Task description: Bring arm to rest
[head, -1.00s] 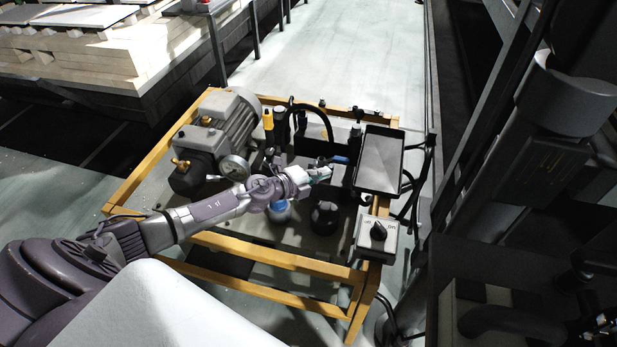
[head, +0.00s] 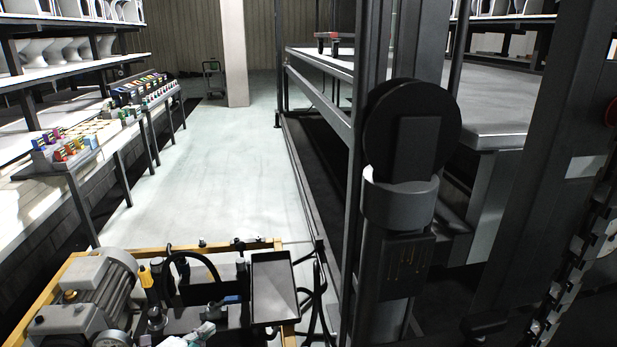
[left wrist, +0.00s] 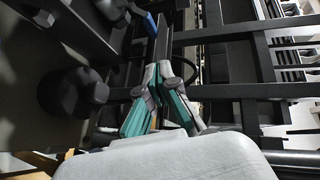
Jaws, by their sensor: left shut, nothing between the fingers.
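My left gripper (head: 203,331) shows at the bottom edge of the head view, over the yellow-framed pump cart (head: 262,243). Most of my left arm is cut off below the picture. In the left wrist view, the two teal and grey fingers (left wrist: 163,98) are shut with nothing between them. A blue lever (head: 231,299) lies just beyond the fingers; it also shows at the top of the left wrist view (left wrist: 150,24). My right gripper is not in view.
The cart carries a grey motor (head: 98,280), a black hose (head: 190,262) and a grey metal tray (head: 274,285). A long bench (head: 62,178) with coloured items stands at left. A dark steel frame (head: 335,110) stands at right. The pale floor (head: 210,170) between them is clear.

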